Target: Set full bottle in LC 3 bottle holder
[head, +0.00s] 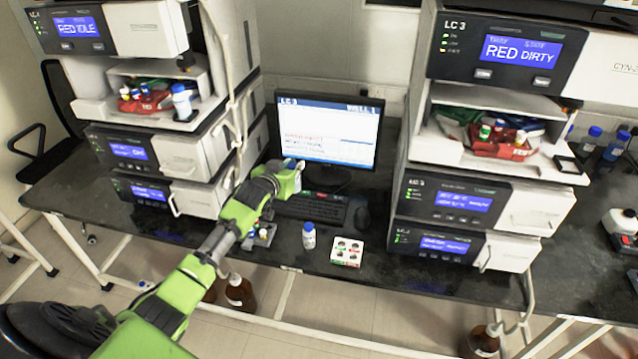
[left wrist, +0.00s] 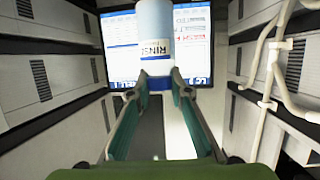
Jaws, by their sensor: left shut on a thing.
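My left gripper (head: 292,178) is in front of the monitor, between the two column stacks. In the left wrist view, its fingers (left wrist: 160,82) are shut on a white bottle (left wrist: 155,40) with a blue band and "RINSE" lettering. The bottle is mostly hidden in the head view, and its fill level cannot be told. The right stack carries the LC 3 label (head: 455,25) and a display reading "RED DIRTY". Its open shelf (head: 437,150) holds red and green trays with small bottles (head: 500,137). I cannot tell which part is the bottle holder. My right gripper is not in view.
A blue-capped white bottle (head: 309,237) and a white block with several holes (head: 347,252) stand near the desk's front edge. The monitor (head: 330,130), keyboard (head: 305,207) and mouse (head: 361,214) are behind. The left stack's shelf holds another bottle (head: 182,103). White tubing (head: 236,110) runs down that stack's side.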

